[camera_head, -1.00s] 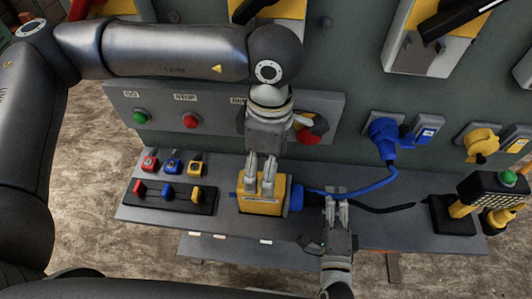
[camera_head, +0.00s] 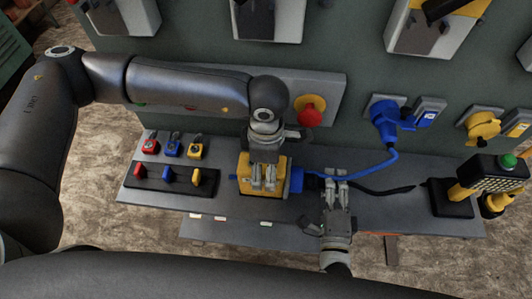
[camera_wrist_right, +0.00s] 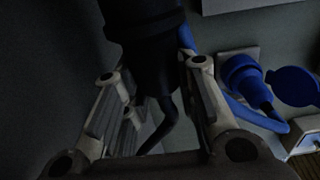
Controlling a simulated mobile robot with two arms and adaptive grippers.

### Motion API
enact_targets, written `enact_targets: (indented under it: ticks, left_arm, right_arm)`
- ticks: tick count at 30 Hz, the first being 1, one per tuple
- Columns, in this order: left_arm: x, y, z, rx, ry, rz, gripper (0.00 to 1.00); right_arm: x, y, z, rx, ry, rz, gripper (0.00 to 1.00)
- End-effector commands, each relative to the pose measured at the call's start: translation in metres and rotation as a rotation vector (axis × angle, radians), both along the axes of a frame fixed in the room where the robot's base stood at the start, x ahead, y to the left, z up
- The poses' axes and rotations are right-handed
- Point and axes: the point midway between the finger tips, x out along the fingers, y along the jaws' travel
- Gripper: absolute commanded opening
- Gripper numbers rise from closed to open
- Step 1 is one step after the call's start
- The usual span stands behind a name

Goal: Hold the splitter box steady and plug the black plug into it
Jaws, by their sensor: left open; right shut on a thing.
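The splitter box (camera_head: 246,187) is a yellow block with blue sockets, sitting on the grey shelf in the head view. My left gripper (camera_head: 263,184) is over the box from above, its fingers open and in front of the box's face. The black plug (camera_head: 313,182) is just right of the box's right blue socket (camera_head: 296,179), in line with it. I cannot tell whether it is seated. My right gripper (camera_head: 337,174) is shut on the plug, fingers pointing away from me. In the right wrist view the plug (camera_wrist_right: 150,55) is dark between the fingers (camera_wrist_right: 153,68).
A black cable (camera_head: 380,190) trails right along the shelf (camera_head: 225,213). A blue cable runs up to a blue wall plug (camera_head: 384,120). Red, blue and yellow switches (camera_head: 172,173) stand left of the box. A red knob (camera_head: 310,112) is on the panel behind. A black stand (camera_head: 452,197) is at right.

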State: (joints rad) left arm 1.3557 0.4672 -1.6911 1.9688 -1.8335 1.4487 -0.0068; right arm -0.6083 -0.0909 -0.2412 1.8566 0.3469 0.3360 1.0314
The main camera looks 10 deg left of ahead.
Motion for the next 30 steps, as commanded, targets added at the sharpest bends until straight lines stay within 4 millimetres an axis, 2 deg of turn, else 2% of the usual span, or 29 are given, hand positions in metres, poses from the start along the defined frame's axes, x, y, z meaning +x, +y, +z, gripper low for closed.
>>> enact_targets:
  ticks: [4, 12, 28, 30]
  left_arm:
    - [0.0001, -0.0001, -0.0077, 0.0, 0.0, 0.0, 0.8]
    - [0.0001, -0.0001, -0.0087, 0.0, 0.0, 0.0, 0.8]
    - [0.0003, 0.0, -0.0082, 0.0, -0.001, 0.0, 0.12]
    - [0.0003, 0.0, -0.0082, 0.0, -0.001, 0.0, 0.12]
  right_arm:
    - [0.0001, 0.0, 0.0005, 0.0, -0.001, 0.0, 0.01]
    - [0.0001, 0.0, 0.0004, 0.0, -0.001, 0.0, 0.01]
    - [0.0001, 0.0, 0.0004, 0.0, -0.001, 0.0, 0.01]
    - [0.0001, 0.0, 0.0004, 0.0, -0.001, 0.0, 0.01]
